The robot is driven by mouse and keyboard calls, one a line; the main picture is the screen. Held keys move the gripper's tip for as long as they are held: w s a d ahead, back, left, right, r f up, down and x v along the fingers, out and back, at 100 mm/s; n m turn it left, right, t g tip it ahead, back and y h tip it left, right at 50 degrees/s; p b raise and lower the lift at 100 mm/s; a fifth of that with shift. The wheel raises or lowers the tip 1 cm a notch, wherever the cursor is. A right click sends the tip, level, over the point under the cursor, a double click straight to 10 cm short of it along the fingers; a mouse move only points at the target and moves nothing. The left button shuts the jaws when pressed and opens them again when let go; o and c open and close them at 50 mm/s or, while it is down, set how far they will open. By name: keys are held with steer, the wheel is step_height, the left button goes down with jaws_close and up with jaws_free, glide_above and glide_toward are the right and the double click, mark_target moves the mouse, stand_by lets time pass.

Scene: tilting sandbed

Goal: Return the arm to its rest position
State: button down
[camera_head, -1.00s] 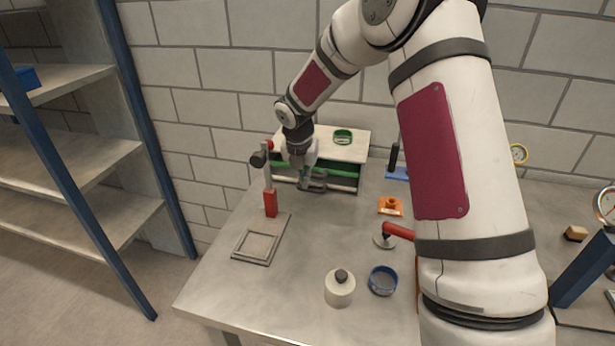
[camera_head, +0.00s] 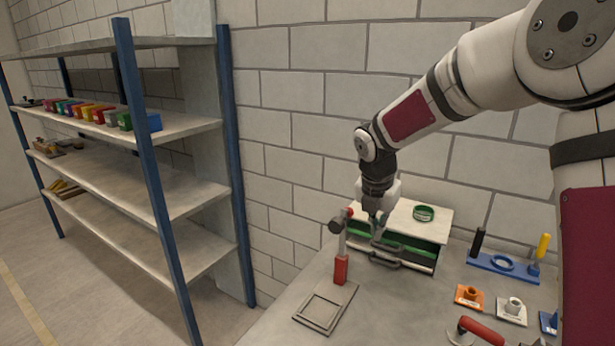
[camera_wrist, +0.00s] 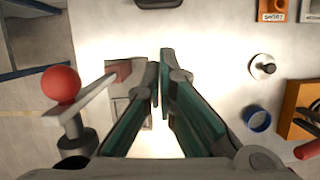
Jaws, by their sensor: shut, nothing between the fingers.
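My gripper (camera_head: 379,224) is at the end of my raised, bent arm, in front of the small drawer cabinet (camera_head: 436,225) with green drawer fronts and dark handles. In the head view its fingers overlap the cabinet front, and I cannot tell how far apart they are from it. In the wrist view the teal fingers of my gripper (camera_wrist: 160,55) are shut with nothing between them, above the bench top.
A red-based post with a lever (camera_head: 341,268) stands close left of my gripper; its red ball (camera_wrist: 61,84) shows large in the wrist view. A grey frame (camera_head: 322,312) lies in front. A blue-post shelf rack (camera_head: 180,125) stands left.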

steer(key=s+r+m, duration=1.1)
steer(key=s+m, duration=0.2)
steer(key=s, duration=0.3)
steer(key=s+a+m+t+y, duration=0.2)
steer(key=s+m, duration=1.3)
steer(key=s, duration=0.2)
steer(key=shift+s+a+r, duration=0.15)
steer(key=shift+s+r, duration=0.1)
steer(key=shift+s, duration=0.1)
